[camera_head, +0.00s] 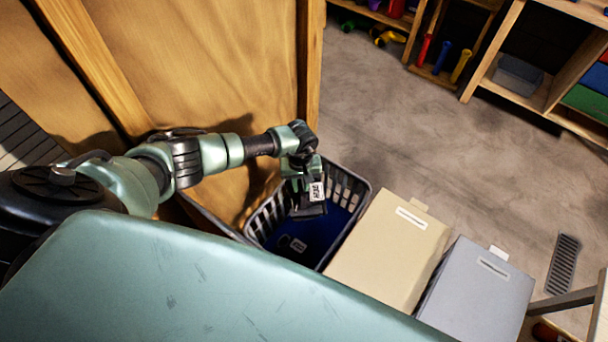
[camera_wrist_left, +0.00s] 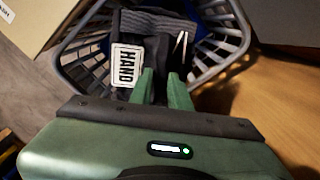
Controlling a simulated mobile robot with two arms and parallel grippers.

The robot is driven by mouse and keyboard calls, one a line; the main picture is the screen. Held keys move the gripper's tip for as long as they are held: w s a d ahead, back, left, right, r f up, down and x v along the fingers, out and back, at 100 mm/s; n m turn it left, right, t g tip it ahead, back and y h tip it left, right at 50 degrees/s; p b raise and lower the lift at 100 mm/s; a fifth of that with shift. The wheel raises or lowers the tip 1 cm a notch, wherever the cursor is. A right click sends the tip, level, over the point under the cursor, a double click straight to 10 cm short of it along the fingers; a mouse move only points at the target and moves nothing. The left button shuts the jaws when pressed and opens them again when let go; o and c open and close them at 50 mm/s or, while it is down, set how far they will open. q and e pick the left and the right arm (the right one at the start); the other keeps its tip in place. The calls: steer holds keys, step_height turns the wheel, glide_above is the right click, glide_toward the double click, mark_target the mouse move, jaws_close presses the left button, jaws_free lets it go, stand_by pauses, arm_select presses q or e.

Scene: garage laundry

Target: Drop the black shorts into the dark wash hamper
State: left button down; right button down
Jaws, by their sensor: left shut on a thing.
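My left gripper (camera_head: 304,180) reaches in from the left over an open dark grey slatted basket (camera_head: 352,188), apparently the dark wash hamper. The gripper is shut on a black cloth item, apparently the black shorts (camera_head: 310,210), with a white tag. In the left wrist view, the green fingers (camera_wrist_left: 162,85) pinch the black cloth (camera_wrist_left: 160,50), and the tag reads "HAND". The cloth hangs within the basket's rim (camera_wrist_left: 236,60). A blue item (camera_head: 325,228) lies inside the basket, with another pale tag near it. My right gripper is out of view.
A beige box (camera_head: 385,250) and a grey-blue box (camera_head: 480,290) stand right of the basket. A wooden cabinet (camera_head: 200,70) rises on the left, close to my arm. Shelves (camera_head: 490,85) stand at the back right. Concrete floor (camera_head: 400,130) between is mostly clear.

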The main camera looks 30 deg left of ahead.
arm_select(q)
steer(key=shift+f+b, duration=0.4)
steer(key=shift+f, duration=0.2)
step_height(320, 180, down, 5)
steer(key=b, duration=0.3)
steer(key=shift+r, duration=0.15)
steer(key=c, duration=1.3)
jaws_free()
steer(key=shift+o, duration=0.2)
step_height(320, 180, up, 8)
steer(key=p, duration=0.5)
